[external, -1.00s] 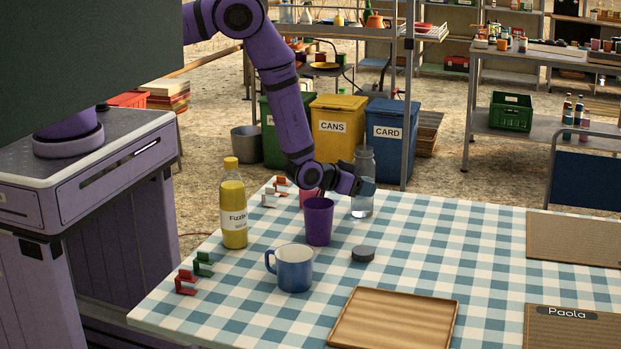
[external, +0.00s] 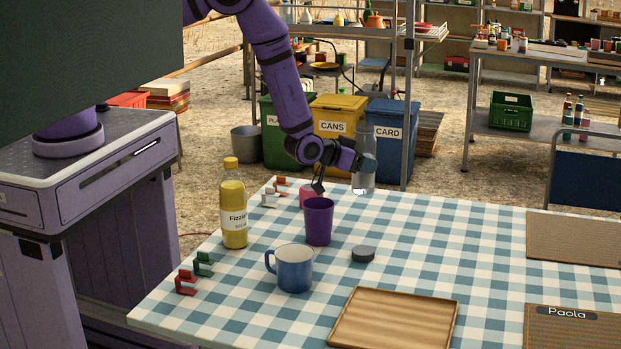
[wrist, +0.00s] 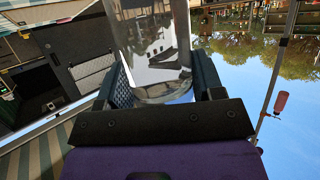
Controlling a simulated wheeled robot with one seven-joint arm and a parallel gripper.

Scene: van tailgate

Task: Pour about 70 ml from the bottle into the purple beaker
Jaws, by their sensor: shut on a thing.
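The purple beaker (external: 318,222) stands upright on the checked table (external: 430,232). My gripper (external: 364,160) is shut on a clear bottle (external: 363,182), which it holds upright behind and to the right of the beaker, seemingly just above the cloth. In the wrist view the clear bottle (wrist: 150,40) sits between my two fingers (wrist: 160,90). The bottle's top is hard to make out in the external view. A grey round cap (external: 363,254) lies on the cloth in front of the beaker, to its right.
A yellow Fizzy bottle (external: 233,212) stands left of the beaker. A blue mug (external: 293,268) is in front of it, and a pink cup (external: 308,194) behind it. A wooden tray (external: 393,318) lies near the front. The cloth right of the beaker is mostly clear.

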